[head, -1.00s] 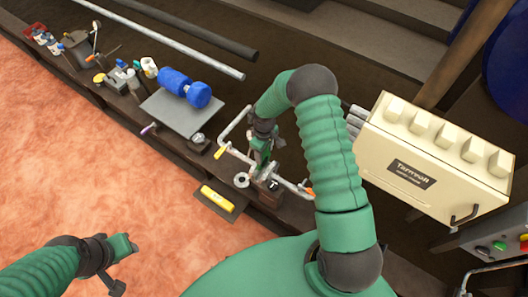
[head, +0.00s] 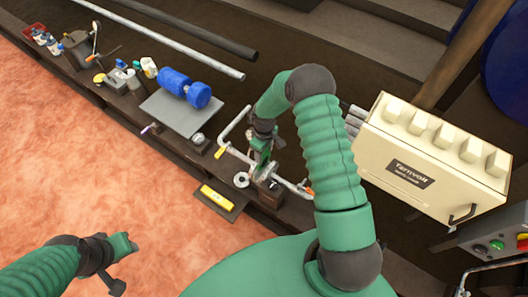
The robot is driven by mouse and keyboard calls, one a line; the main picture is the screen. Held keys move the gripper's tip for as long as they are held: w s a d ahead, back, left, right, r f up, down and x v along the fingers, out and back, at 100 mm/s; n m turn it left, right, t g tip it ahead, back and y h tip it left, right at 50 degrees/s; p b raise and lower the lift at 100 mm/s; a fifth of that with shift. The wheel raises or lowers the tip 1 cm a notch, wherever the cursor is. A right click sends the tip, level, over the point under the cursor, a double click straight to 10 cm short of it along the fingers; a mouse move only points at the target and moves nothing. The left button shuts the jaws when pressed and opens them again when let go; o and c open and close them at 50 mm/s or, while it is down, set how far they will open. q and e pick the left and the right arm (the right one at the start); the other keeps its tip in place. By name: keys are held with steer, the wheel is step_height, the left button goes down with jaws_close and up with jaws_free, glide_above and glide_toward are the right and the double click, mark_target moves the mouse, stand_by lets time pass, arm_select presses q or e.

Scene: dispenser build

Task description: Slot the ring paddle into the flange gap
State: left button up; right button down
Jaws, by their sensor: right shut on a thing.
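My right gripper (head: 262,160) points down over the dark ledge, inside a bent pale pipe frame. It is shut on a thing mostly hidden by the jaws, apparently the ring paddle. A pale ring (head: 241,180) shows just left of and below the jaws. I cannot tell whether it joins the held piece. The flange gap cannot be made out; the pipe (head: 236,123) and a dark block beside the jaws are partly covered by my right arm. My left gripper (head: 125,263) is open and empty over the orange floor at lower left.
A grey plate (head: 180,113) with a blue spool-shaped piece (head: 183,86) lies left of the pipe. A yellow level (head: 217,198) lies on a dark pad. A cream box (head: 430,160) stands at right. Small tools line the ledge at upper left.

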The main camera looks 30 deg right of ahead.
mark_target(264, 163)
steer(key=shift+f, duration=0.1)
steer(key=shift+f+b, duration=1.1)
steer(key=shift+f, duration=0.55)
steer(key=shift+f+b, duration=0.95)
steer(key=shift+f, duration=0.55)
steer(key=shift+f, duration=0.1)
steer(key=shift+f+b, duration=0.5)
steer(key=shift+f, duration=0.2)
jaws_free()
